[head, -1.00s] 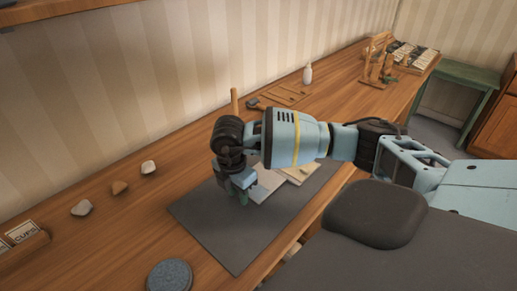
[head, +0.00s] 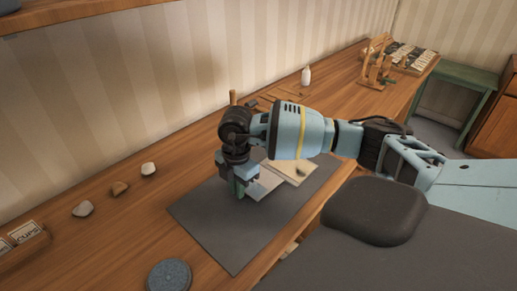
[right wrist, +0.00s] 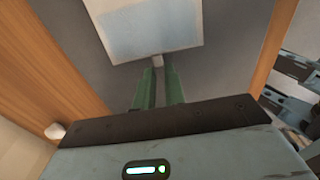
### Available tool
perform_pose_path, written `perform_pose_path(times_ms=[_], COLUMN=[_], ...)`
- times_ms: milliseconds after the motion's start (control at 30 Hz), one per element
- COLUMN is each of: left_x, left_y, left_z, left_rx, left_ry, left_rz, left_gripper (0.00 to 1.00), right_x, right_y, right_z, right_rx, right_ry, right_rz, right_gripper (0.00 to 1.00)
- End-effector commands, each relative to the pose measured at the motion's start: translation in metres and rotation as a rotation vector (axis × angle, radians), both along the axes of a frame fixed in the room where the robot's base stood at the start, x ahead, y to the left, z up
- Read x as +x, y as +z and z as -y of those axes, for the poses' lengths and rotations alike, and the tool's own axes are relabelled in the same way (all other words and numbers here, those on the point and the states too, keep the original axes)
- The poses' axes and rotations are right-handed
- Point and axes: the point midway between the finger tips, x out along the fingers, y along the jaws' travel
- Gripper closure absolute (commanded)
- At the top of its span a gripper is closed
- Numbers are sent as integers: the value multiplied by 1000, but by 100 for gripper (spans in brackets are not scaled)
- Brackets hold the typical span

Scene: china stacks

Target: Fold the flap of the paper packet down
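The paper packet (head: 297,168) lies on the dark grey mat (head: 221,228) in the head view, cream with a small dark mark. Its pale bluish-white flap (head: 265,184) extends toward my right gripper (head: 241,189). In the right wrist view the pale sheet (right wrist: 148,28) fills the top, with a small grey tab (right wrist: 158,60) at its near edge. The green fingers of my right gripper (right wrist: 159,70) are apart by a narrow gap, their tips right at the tab. I cannot tell whether they touch it. My left gripper is not in view.
Several stones (head: 120,188) lie on the wooden bench left of the mat. A round blue-grey disc (head: 169,275) is near the front edge. A box marked CUPS (head: 24,232) stands far left. A white bottle (head: 306,76) and a wooden stand (head: 377,62) are farther back.

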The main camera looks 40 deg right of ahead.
Motion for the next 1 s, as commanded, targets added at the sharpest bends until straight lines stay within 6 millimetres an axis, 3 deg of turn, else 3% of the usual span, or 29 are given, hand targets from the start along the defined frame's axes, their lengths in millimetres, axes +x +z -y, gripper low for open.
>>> perform_pose_path(times_ms=[600, 1000], left_x=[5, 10], left_y=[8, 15], left_z=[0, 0], left_rx=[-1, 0], left_ry=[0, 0], left_rz=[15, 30], left_gripper=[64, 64], right_x=[0, 1], right_y=[10, 28], right_z=[3, 12], right_rx=[70, 198], right_ry=[-1, -3], right_rz=[-4, -14], right_gripper=[90, 90])
